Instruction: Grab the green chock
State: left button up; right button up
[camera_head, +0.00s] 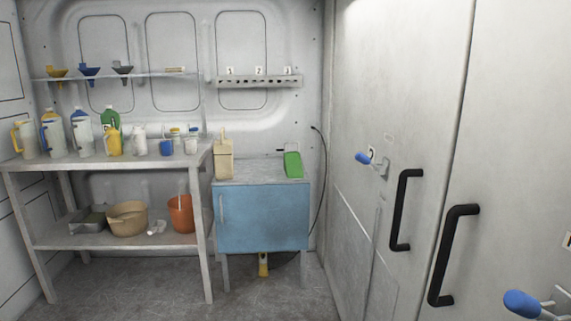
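A green chock (293,164), wedge-like with a grey underside or edge, sits on top of the blue cabinet (264,218), near its right side. Beside it on the left of the same top stands a tan block-like object (223,160) with an upright piece. Neither of my grippers shows in the head view.
A shelf table (105,164) with jugs, bottles and cups stands left of the cabinet. Its lower shelf holds a basket (128,218) and an orange bucket (181,214). Large doors with black handles (405,210) and blue-knobbed levers (522,304) line the right. The floor in front is clear.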

aim_at(291, 163)
jog(key=i, duration=3.65)
jog(key=u, duration=0.45)
